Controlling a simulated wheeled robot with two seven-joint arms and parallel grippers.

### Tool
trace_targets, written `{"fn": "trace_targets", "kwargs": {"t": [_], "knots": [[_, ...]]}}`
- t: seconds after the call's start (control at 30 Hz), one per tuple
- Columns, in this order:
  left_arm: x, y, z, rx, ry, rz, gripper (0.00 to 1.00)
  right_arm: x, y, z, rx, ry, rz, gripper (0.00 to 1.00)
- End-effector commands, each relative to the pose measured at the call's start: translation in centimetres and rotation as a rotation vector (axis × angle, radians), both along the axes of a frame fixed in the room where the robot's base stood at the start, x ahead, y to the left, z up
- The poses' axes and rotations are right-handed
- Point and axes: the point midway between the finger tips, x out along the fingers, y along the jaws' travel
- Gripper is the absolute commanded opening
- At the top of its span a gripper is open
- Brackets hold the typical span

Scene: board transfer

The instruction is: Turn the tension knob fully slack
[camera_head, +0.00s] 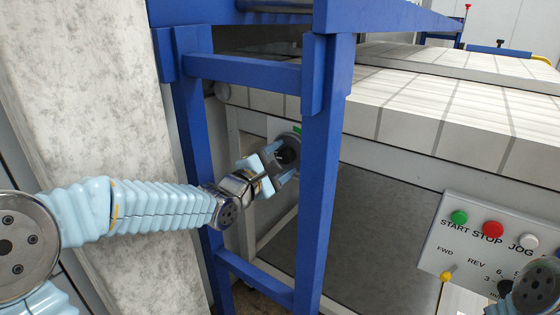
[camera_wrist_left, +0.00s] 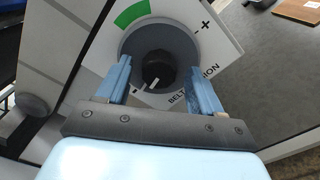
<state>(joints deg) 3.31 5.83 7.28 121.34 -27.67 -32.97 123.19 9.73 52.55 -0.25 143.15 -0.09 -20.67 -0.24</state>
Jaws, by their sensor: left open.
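The tension knob (camera_wrist_left: 158,68) is a black knob with a white pointer mark, set in a grey round recess on a white plate (camera_wrist_left: 219,43) marked "BELT", "+" and "-", with a green arc. The pointer faces down and slightly left in the left wrist view, towards the "-" side. In the head view the knob (camera_head: 286,156) shows small, behind the blue frame. My left gripper (camera_wrist_left: 163,80) is open with its blue fingers on either side of the knob; I cannot tell whether they touch it. It also shows in the head view (camera_head: 279,170). My right gripper is not visible; part of my right arm shows at the lower right.
Blue frame posts (camera_head: 323,180) stand right beside my left gripper and forearm. A conveyor belt (camera_head: 420,110) runs to the right. A control panel (camera_head: 490,240) with START, STOP and JOG buttons is at the lower right. A pale pillar (camera_head: 90,100) stands at the left.

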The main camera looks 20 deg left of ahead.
Motion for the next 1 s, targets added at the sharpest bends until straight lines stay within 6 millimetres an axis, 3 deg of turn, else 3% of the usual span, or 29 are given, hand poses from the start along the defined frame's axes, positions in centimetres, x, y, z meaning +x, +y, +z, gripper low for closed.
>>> {"fn": "trace_targets", "kwargs": {"t": [0.27,0.7,1.0], "knots": [[-1.0,0.4,0.1,0.002,-0.003,0.001,0.66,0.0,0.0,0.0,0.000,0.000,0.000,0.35],[-10.3,3.7,0.3,0.002,-0.004,0.001,0.66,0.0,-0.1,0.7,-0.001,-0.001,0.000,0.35],[-13.0,4.7,0.0,0.000,0.000,0.000,0.66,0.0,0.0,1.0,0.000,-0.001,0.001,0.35]]}}
